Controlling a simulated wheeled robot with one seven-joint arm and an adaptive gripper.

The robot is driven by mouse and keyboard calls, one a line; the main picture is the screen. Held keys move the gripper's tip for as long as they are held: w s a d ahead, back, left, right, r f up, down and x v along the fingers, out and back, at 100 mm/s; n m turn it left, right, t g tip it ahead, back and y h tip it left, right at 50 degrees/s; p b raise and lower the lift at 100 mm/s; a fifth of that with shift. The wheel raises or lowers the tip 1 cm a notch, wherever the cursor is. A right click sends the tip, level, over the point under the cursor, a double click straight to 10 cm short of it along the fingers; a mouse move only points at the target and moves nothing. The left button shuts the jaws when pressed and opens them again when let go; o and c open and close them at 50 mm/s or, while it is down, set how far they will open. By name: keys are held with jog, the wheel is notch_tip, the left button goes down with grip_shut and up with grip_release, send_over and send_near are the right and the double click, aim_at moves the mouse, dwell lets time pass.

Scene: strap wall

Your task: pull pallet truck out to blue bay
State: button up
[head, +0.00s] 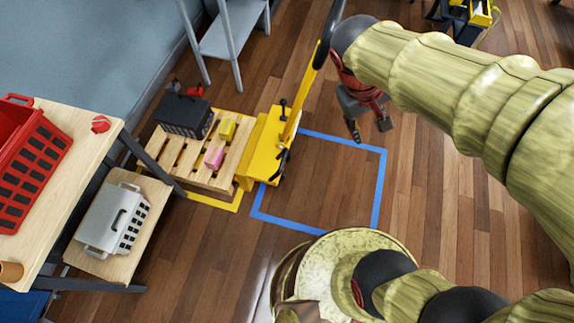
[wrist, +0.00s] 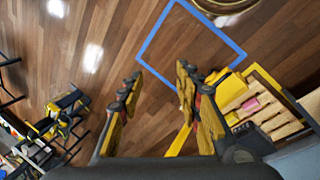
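The yellow pallet truck (head: 258,160) stands under a wooden pallet (head: 190,170), at the left edge of the blue bay (head: 381,190), a blue outline on the floor. Its yellow handle (head: 310,80) leans up toward a dark upper end beside my arm. In the wrist view the truck (wrist: 222,78) is partly hidden by my right-hand finger, and a yellow bar, seemingly the handle (wrist: 180,140), shows low between the fingers. The blue bay (wrist: 153,32) lies beyond the fingertips. My gripper (head: 370,131), also in the wrist view (wrist: 160,73), is open and empty, right of the handle.
The pallet carries a dark crate (head: 184,117), a yellow block (head: 228,129) and a pink block (head: 214,157). A yellow floor outline (head: 215,201) surrounds it. A wooden table (head: 75,125) stands left, a grey shelf (head: 228,40) behind. The bay's floor looks mostly clear.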

jog(key=w+f+n+g+h, duration=0.1)
jog(key=w+f+n+h, duration=0.2)
jog(key=w+f, duration=0.25)
jog(key=n+t+h+b, duration=0.3)
jog(key=n+t+h, duration=0.3)
jog(key=n+t, duration=0.7)
send_over(282, 166)
jog(key=w+d, duration=0.1)
jog(key=d, duration=0.3)
notch_tip(282, 166, down, 33)
jog(key=n+g, duration=0.2)
jog(key=s+a+f+n+t+y, duration=0.2)
jog(key=f, duration=0.3)
jog(key=s+a+f+n+t+y, duration=0.1)
jog(key=a+f+n+t+y, duration=0.1)
jog(key=f, duration=0.4)
jog(key=s+a+f+n+t+y, duration=0.1)
jog(key=s+a+f+n+y, duration=0.1)
jog(key=f+n, duration=0.2)
jog(key=shift+s+f+t, duration=0.35)
jog(key=shift+f+t, duration=0.05)
jog(key=shift+f, duration=0.4)
jog(key=shift+b+x, duration=1.3)
jog(key=shift+x, duration=2.55)
jog(key=shift+a+f, duration=0.1)
jog(key=shift+c, duration=0.6)
jog(key=c, duration=0.7)
